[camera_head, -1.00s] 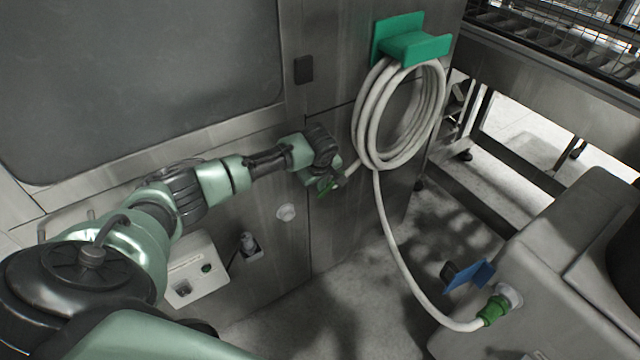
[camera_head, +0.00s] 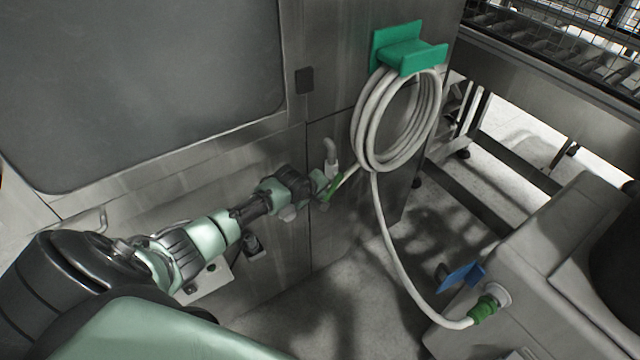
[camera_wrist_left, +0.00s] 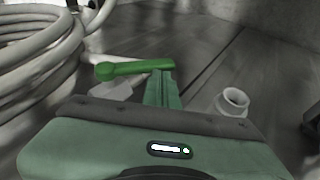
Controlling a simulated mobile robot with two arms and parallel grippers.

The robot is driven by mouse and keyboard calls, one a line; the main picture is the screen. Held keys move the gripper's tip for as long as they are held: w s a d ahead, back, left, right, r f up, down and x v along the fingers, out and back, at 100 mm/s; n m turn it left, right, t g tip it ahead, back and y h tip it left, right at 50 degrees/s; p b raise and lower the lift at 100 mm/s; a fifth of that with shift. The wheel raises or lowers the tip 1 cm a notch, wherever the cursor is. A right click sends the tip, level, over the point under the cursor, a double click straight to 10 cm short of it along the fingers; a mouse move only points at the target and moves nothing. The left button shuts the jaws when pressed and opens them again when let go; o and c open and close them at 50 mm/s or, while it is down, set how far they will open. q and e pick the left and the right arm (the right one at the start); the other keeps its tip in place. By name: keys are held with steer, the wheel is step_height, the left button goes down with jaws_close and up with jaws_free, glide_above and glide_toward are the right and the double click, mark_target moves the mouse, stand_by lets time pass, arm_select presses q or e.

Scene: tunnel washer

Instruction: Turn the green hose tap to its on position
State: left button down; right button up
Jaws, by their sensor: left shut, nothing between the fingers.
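The green hose tap handle (camera_head: 333,187) is on the steel wall panel, left of the coiled hose. In the left wrist view the handle (camera_wrist_left: 135,68) lies roughly crosswise, its rounded end at the left. A grey pipe (camera_head: 330,152) rises beside it. My left gripper (camera_head: 322,186) is at the tap, shut and empty. In the left wrist view its green fingers (camera_wrist_left: 162,90) are together at the right end of the handle; I cannot tell whether they touch it. The tap body is partly hidden by the gripper. My right gripper is not in view.
A white hose (camera_head: 368,130) hangs coiled on a green holder (camera_head: 408,55) and runs down to a green coupling (camera_head: 483,309) on a grey machine. A blue lever (camera_head: 464,277) is beside it. A round white fitting (camera_wrist_left: 232,101) stands right of my fingers.

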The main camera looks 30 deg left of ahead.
mark_target(327, 197)
arm_select(q)
steer(key=f+t+b, duration=0.2)
steer(key=b, duration=0.1)
steer(key=w+f+t+h+b, duration=0.1)
steer(key=b, duration=0.1)
steer(key=shift+w+d+f+n+t, duration=0.1)
steer(key=shift+d+n+t, duration=0.15)
steer(key=shift+n+t, duration=0.15)
steer(key=shift+w+d+f+t+b, duration=0.15)
steer(key=shift+w+t+b, duration=0.15)
steer(key=shift+t+b, duration=0.25)
steer(key=shift+w+d+b, duration=0.15)
steer(key=shift+w+b, duration=0.05)
steer(key=shift+b, duration=0.2)
steer(key=shift+w, duration=0.1)
